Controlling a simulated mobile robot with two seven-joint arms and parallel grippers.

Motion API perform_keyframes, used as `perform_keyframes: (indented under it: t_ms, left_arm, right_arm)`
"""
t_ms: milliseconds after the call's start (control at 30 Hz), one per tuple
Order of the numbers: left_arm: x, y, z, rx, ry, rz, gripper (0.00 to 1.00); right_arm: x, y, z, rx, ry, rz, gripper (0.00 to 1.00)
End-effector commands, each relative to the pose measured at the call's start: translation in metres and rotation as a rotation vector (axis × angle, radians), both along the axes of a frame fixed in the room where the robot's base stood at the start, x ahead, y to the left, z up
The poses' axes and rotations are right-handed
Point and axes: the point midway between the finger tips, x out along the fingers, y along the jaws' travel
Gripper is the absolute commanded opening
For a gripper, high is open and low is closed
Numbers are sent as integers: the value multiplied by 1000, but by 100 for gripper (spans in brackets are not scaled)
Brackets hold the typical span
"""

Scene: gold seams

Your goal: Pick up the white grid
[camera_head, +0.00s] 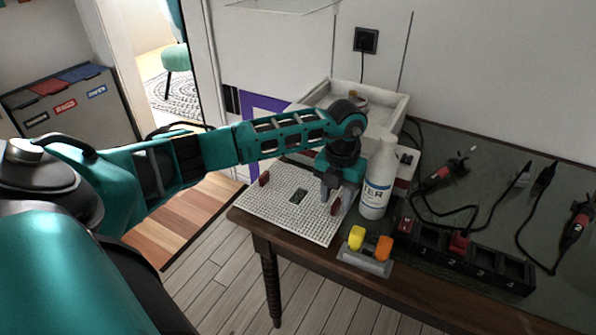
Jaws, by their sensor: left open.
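The white grid (283,212) lies flat on the left end of the dark table. It has a red grip (264,179) near its left side and another red grip (336,206) near its right side. A small dark green piece (299,196) shows near its middle. My left gripper (331,191) is open and points down over the right side of the grid, close to the right red grip. I cannot tell whether its fingers touch the grip. The arm hides part of the grid's far side. My right gripper is not in view.
A white bottle (378,180) stands just right of my left gripper. A white tray (394,104) is behind. A grey holder with yellow and orange blocks (364,262) sits at the front edge. A numbered black rack (460,262) and corded tools (440,174) lie farther right.

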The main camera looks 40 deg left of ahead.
Motion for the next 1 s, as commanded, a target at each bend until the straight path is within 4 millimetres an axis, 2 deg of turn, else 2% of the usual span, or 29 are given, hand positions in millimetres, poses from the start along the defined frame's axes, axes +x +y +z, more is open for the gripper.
perform_keyframes:
  t_ms: [67,267,700,1000]
  left_arm:
    - [0,0,-8,0,1,0,43]
    - [0,0,-8,0,-1,0,43]
    - [0,0,-8,0,-1,0,1]
    - [0,0,-7,0,-1,0,0]
  right_arm:
    - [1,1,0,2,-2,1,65]
    - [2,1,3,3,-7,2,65]
    - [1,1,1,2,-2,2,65]
    - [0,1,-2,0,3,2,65]
